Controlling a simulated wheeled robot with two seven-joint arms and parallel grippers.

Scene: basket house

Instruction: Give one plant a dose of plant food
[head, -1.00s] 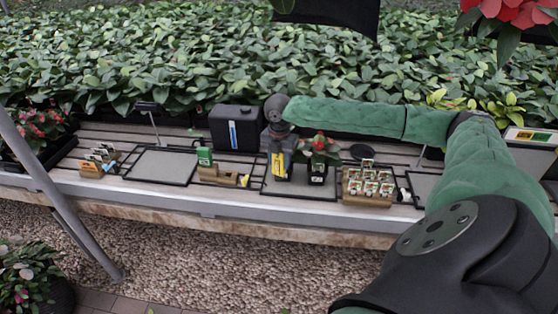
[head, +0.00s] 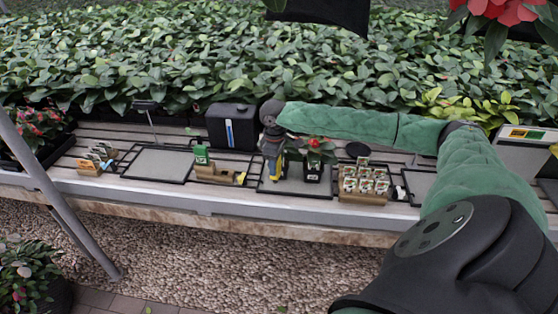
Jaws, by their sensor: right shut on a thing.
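My right gripper (head: 272,172) points down over the grey mat (head: 300,187) in the middle of the bench. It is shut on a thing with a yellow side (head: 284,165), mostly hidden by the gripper. A small potted plant (head: 314,168) with a red flower and a black pot stands on the same mat, just right of the gripper. A green packet or bottle (head: 201,155) stands at a wooden holder (head: 210,173) left of the mat. My left gripper is not in view.
A black canister (head: 231,128) with a blue strip stands behind the holder. A wooden rack (head: 363,187) of several small labelled items is right of the plant. An empty framed mat (head: 158,163) lies to the left. Orange-fronted packets (head: 90,165) stand at the far left.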

